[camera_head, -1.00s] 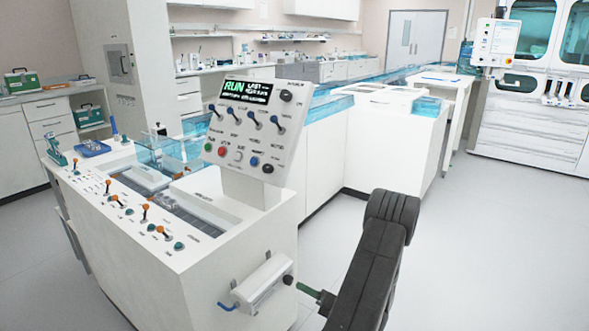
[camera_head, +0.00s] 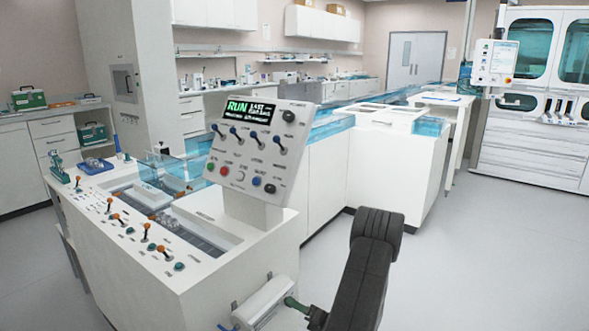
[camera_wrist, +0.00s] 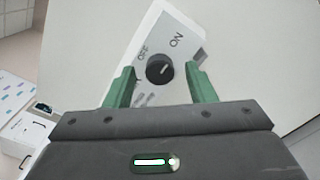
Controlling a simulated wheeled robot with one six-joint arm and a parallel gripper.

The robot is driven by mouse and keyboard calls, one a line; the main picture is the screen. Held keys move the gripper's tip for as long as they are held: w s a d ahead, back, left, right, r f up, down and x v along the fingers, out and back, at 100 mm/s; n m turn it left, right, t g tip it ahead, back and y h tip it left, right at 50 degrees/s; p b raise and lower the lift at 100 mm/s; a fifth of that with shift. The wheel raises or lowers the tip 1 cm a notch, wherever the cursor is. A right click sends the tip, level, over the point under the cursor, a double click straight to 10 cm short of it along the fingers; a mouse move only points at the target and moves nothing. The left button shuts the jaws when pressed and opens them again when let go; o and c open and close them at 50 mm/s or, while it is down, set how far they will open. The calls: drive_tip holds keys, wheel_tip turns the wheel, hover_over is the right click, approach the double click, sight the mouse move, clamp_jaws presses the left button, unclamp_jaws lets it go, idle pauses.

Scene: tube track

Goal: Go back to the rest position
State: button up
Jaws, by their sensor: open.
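My gripper (camera_head: 291,303) is low in the head view, at the right end of a white box (camera_head: 262,300) on the console's side. In the wrist view its two green fingers (camera_wrist: 160,82) are open, one on each side of a black round knob (camera_wrist: 160,65). The knob sits on a grey plate (camera_wrist: 181,32) marked ON and OFF, with its white pointer mark tilted up to the right. I cannot tell whether the fingers touch the knob.
The white console (camera_head: 150,262) carries orange-tipped switches and a tilted control panel (camera_head: 257,150) reading RUN, just above and left of my arm. Blue-covered track (camera_head: 332,126) runs behind. Grey floor (camera_head: 480,260) on the right is clear.

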drive_tip(key=v, duration=1.3)
drive_tip(key=w+a+n+b, duration=0.8)
drive_tip(key=a+n+b, duration=0.3)
drive_tip(key=n, duration=0.7)
drive_tip(key=shift+a+b, duration=0.2)
drive_tip(key=shift+b, duration=0.35)
drive_tip(key=shift+r, duration=0.1)
